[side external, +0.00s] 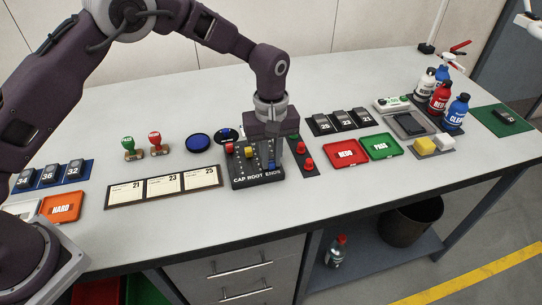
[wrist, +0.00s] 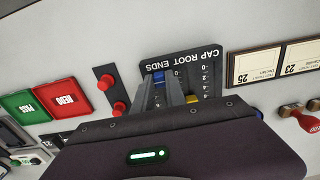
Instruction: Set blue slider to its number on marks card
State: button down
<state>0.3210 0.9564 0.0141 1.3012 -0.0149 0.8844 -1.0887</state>
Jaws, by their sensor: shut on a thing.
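The black slider box (side external: 258,183), lettered CAP ROOT ENDS, sits mid-table with red (side external: 229,149), yellow (side external: 249,152) and blue sliders. My gripper (side external: 271,165) is lowered over its right part. In the wrist view, the two grey fingers (wrist: 159,82) are shut on the blue slider (wrist: 158,76), which is near the lettered end of the box. Its exact reading on the scale is hidden by the fingers. The yellow slider also shows beside the right finger (wrist: 192,99). A rack of three cards (side external: 165,187), headed 21, 23 and 25, lies to the left; its small writing is unreadable.
Right of the box is a black plate with red buttons (side external: 305,162), then red REDO (side external: 346,154) and green PASS (side external: 381,146) trays. Stamps (side external: 155,144) and a blue round pad (side external: 198,142) stand behind the cards. Bottles (side external: 439,98) stand at the far right.

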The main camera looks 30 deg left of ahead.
dwell(0.3)
jog(key=w+a, duration=0.6)
jog(key=shift+w+a+r, duration=0.1)
jog(key=shift+w+a, duration=0.25)
jog(key=shift+w, duration=0.05)
jog(key=c, duration=1.4)
grip_release()
jog(key=shift+o, duration=0.2)
notch_tip(320, 180, up, 7)
